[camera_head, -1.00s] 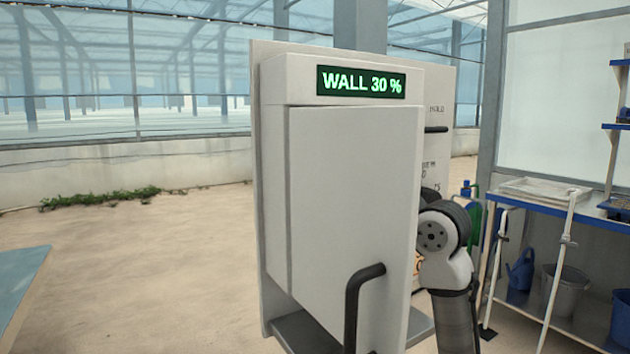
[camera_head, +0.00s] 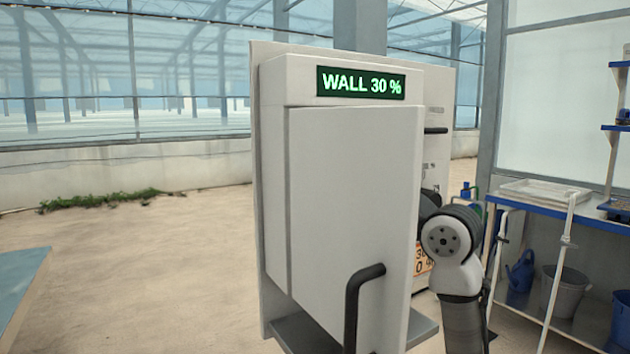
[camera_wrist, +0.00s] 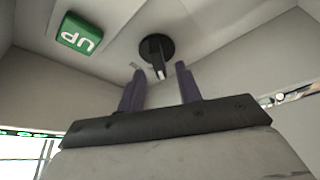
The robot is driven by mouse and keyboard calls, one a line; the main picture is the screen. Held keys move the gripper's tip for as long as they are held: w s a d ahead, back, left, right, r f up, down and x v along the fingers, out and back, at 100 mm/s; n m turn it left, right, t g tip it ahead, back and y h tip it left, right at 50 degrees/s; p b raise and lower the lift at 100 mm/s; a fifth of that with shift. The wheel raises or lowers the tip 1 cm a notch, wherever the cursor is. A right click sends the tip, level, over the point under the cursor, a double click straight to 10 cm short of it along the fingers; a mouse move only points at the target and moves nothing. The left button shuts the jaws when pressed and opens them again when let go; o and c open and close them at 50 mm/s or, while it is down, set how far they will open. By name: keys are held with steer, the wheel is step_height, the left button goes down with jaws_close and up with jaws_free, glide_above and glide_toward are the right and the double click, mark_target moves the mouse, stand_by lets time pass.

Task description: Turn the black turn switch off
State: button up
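The black turn switch (camera_wrist: 156,50) shows in the wrist view as a round black base with a narrow grip and a light mark on it, on the pale panel inside the box. My gripper (camera_wrist: 158,82) is open, its two dark fingers apart and pointing towards the switch. The switch's grip lies roughly between the fingertips in the picture; I see no clear contact. In the head view the switch and my gripper are hidden behind the open door (camera_head: 350,190) of the box.
A green "UP" button (camera_wrist: 80,32) sits left of the switch. The box (camera_head: 275,160) has a display (camera_head: 361,82) reading "WALL 30 %". A black door handle (camera_head: 352,310) juts forward. A blue bench (camera_head: 550,212) stands at right.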

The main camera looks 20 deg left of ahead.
steer(key=b+v, duration=0.1)
steer(key=v, duration=1.1)
steer(key=shift+d+b, duration=0.2)
steer(key=shift+b, duration=0.15)
steer(key=shift+s, duration=0.1)
